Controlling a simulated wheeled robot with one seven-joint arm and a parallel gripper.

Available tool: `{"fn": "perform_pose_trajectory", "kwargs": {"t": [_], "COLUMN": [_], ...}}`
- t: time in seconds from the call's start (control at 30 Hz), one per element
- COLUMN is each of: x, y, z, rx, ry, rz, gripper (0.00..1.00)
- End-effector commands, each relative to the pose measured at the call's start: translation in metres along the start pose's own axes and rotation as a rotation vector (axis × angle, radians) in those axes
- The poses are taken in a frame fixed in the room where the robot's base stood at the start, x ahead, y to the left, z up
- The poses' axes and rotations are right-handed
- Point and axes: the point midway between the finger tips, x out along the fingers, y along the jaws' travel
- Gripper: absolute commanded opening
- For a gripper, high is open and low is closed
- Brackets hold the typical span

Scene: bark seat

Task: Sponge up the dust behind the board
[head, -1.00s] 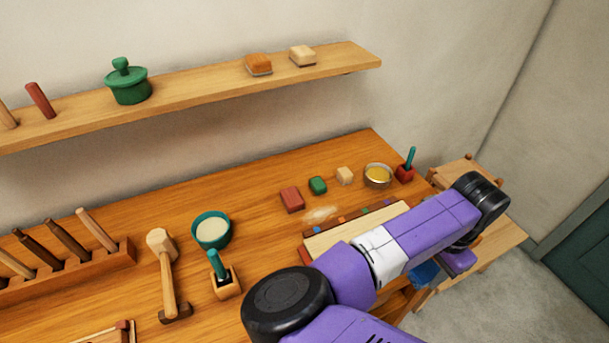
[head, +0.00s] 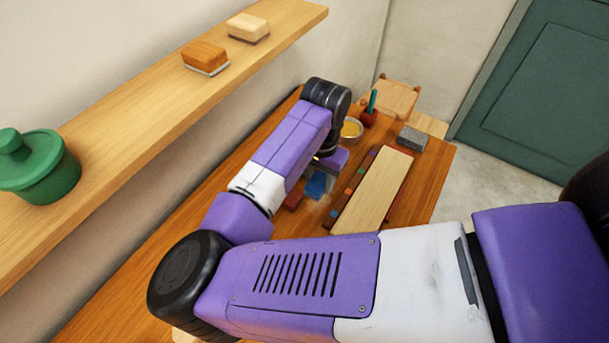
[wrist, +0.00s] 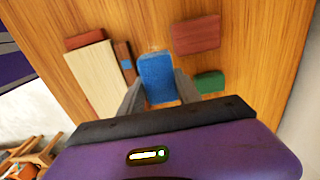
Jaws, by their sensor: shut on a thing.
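My gripper (wrist: 158,92) is shut on a blue sponge (wrist: 157,78), one finger on each side of it. In the head view the sponge (head: 317,185) shows below my gripper, beside the long pale board (head: 376,190) on the workbench. The board (wrist: 97,76) lies left of the sponge in the wrist view, with a dark strip with coloured pieces along its edge. A faint pale patch of dust (wrist: 154,48) shows just past the sponge's far end. The sponge hides part of that area. I cannot tell whether the sponge touches the bench.
A red block (wrist: 195,34) and a green block (wrist: 209,82) lie right of the sponge. A yellow-filled bowl (head: 351,130), a red pot (head: 368,117) and a grey block (head: 411,138) stand at the bench's far end. A wall shelf (head: 130,130) runs along the left.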

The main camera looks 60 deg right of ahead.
Motion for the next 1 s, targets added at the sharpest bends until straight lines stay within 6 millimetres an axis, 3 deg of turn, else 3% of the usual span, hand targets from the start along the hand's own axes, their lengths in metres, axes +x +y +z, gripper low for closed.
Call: {"fn": "perform_pose_trajectory", "kwargs": {"t": [0.6,1.0], "x": [0.052,0.057], "y": [0.000,0.000], "z": [0.000,0.000], "rx": [0.000,0.000], "ry": [-0.001,0.000], "rz": [0.000,0.000], "gripper": [0.08,0.08]}}
